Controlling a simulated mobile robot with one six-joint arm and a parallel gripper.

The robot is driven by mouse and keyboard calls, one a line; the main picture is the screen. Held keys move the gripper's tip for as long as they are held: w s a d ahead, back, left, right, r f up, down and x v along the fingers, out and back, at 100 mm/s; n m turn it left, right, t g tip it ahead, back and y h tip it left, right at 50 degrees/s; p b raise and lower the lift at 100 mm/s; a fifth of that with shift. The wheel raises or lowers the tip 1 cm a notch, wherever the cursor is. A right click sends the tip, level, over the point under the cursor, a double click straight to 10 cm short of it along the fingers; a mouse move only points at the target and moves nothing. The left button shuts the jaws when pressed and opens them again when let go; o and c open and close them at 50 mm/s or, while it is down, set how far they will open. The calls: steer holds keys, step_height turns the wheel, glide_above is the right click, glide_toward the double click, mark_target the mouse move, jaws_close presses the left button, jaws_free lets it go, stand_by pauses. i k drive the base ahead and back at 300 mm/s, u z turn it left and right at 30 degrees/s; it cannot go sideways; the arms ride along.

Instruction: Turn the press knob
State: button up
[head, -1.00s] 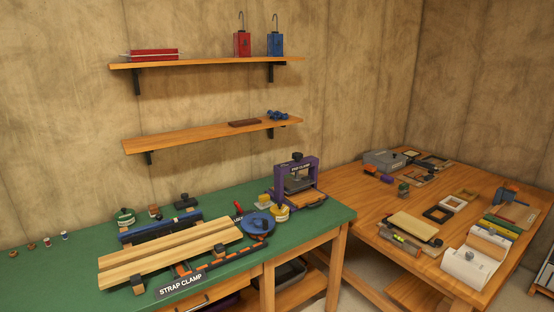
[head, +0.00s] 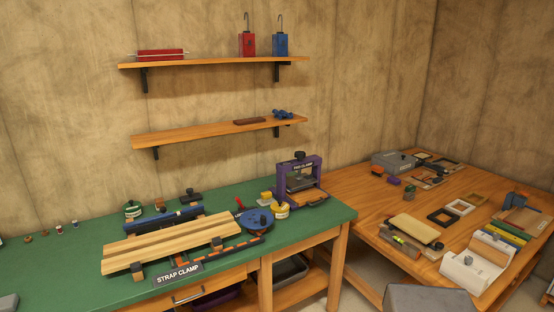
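The press (head: 281,178) is a purple upright frame at the back right corner of the green-topped bench, with a label across its top beam. Its knob (head: 299,155) is small and dark and sits on top of the frame. A dark plate hangs inside the frame above a wooden base. The knob's turn position is too small to tell. My gripper does not show in the head view.
The green bench (head: 75,262) also carries a strap clamp with wooden boards (head: 170,246), a blue round tool (head: 256,222) and small jars. Two wall shelves (head: 205,134) hang above. A wooden table (head: 375,210) with frames and blocks stands at right.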

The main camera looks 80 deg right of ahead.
mark_target(300, 155)
steer(key=u, duration=0.7)
steer(key=k, duration=2.7)
steer(key=z, duration=0.65)
